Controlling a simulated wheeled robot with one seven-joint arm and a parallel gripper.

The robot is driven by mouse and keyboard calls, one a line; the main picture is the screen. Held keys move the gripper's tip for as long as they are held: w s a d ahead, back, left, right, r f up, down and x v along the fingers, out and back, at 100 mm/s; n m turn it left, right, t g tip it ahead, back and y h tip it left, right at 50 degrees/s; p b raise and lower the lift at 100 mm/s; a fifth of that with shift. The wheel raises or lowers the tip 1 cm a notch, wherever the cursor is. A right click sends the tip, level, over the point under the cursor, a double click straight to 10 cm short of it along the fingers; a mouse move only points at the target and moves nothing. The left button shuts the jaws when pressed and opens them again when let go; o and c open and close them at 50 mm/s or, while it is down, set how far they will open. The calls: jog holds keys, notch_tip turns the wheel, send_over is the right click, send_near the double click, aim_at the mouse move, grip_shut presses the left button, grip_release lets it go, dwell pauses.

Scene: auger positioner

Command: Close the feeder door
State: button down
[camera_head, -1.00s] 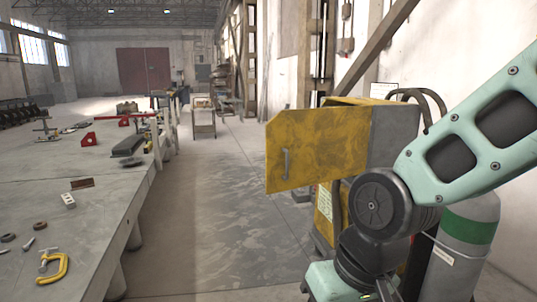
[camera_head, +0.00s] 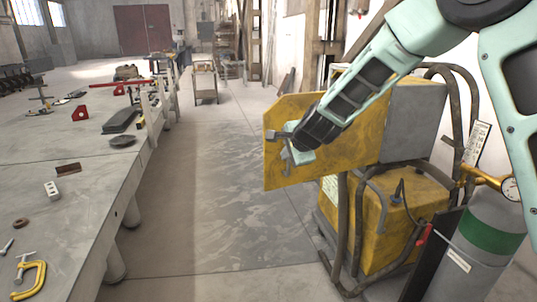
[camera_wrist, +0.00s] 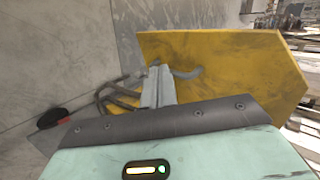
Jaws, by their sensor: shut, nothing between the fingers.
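The yellow feeder door (camera_head: 345,125) stands swung out to the left from the grey feeder box (camera_head: 413,118). It also fills the upper right of the wrist view (camera_wrist: 225,65). My gripper (camera_head: 285,148) is in front of the door's left part, by the door handle (camera_head: 287,163), which it partly hides. In the wrist view the shut fingers (camera_wrist: 158,80) lie beside the grey handle (camera_wrist: 187,73). I cannot tell whether they touch it. Nothing is held.
A yellow welding machine (camera_head: 385,220) with hoses stands below the box. A gas cylinder (camera_head: 480,250) with a green band and gauge is at right. A long workbench (camera_head: 75,195) with tools and clamps lines the left. The floor between is clear.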

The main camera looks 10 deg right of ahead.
aim_at(268, 160)
jog(key=p+x, duration=0.1)
jog(key=x, duration=0.2)
jog(key=w+r+p+x, duration=0.1)
jog(key=x, duration=0.2)
jog(key=p+x, duration=0.2)
jog(key=x, duration=0.2)
jog(key=shift+w+a+r, duration=0.2)
jog(key=shift+r, duration=0.05)
jog(key=shift+w+f, duration=0.15)
jog(key=shift+w, duration=0.5)
jog(key=shift+a, duration=0.1)
